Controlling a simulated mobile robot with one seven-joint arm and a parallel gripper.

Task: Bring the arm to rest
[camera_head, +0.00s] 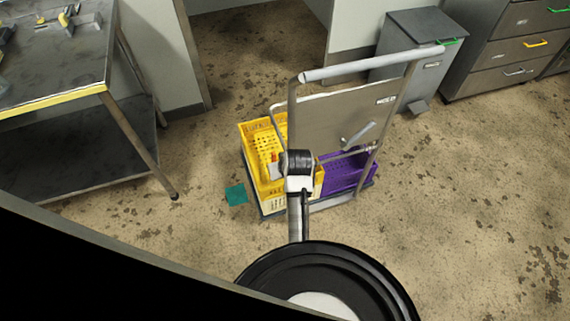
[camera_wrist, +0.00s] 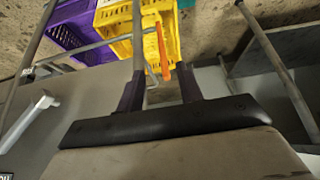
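My arm (camera_head: 297,172) reaches out over a trolley (camera_head: 345,112) in the head view, where its black and white wrist hides the fingers. In the wrist view my gripper (camera_wrist: 160,85) shows two dark fingers set apart, with nothing seen held between them. A yellow crate (camera_wrist: 120,22) lies beyond the fingertips, with an orange strip-like thing (camera_wrist: 163,50) in front of it. I cannot tell how far the fingers are from the orange thing.
The trolley carries the yellow crate (camera_head: 250,135) and a purple crate (camera_head: 345,176), under a tall tube handle (camera_head: 370,65). A teal patch (camera_head: 236,194) lies on the floor. A workbench (camera_head: 60,100) stands left; a bin (camera_head: 420,50) and drawers (camera_head: 510,45) stand back right. Floor at right is clear.

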